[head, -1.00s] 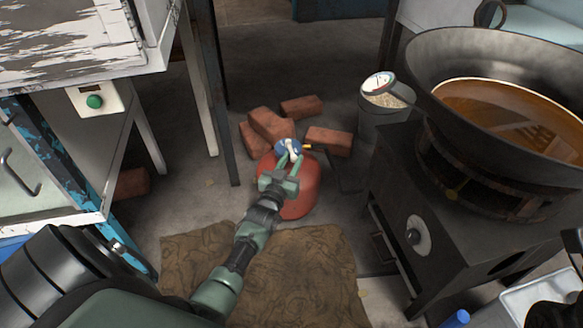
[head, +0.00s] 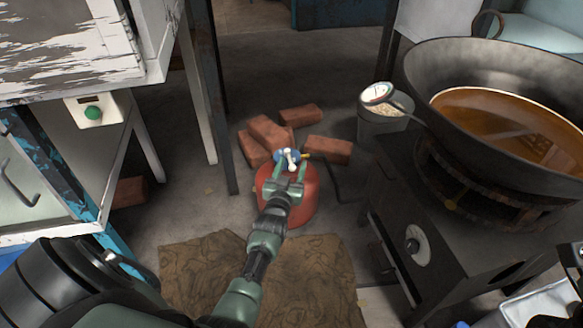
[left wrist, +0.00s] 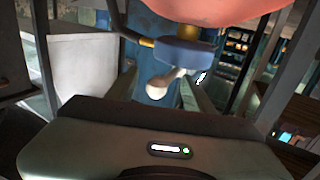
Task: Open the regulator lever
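The red gas cylinder (head: 302,208) stands on the floor with a blue regulator (head: 281,156) on top. The regulator's white lever (head: 292,160) points up in the head view. My left gripper (head: 290,172) reaches over the cylinder, its fingers spread on either side of the lever. The left wrist view shows the cylinder (left wrist: 225,10) inverted at the top, the blue regulator (left wrist: 178,52) below it, and the lever's pale rounded end (left wrist: 160,88) between the open fingers. I cannot tell whether a finger touches the lever.
Several bricks (head: 330,149) lie behind the cylinder. A black stove (head: 385,205) with a large pan (head: 430,75) of orange-brown liquid stands at right. A bucket (head: 382,125) is beside it. A brown mat (head: 200,268) lies in front. Table legs stand at left.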

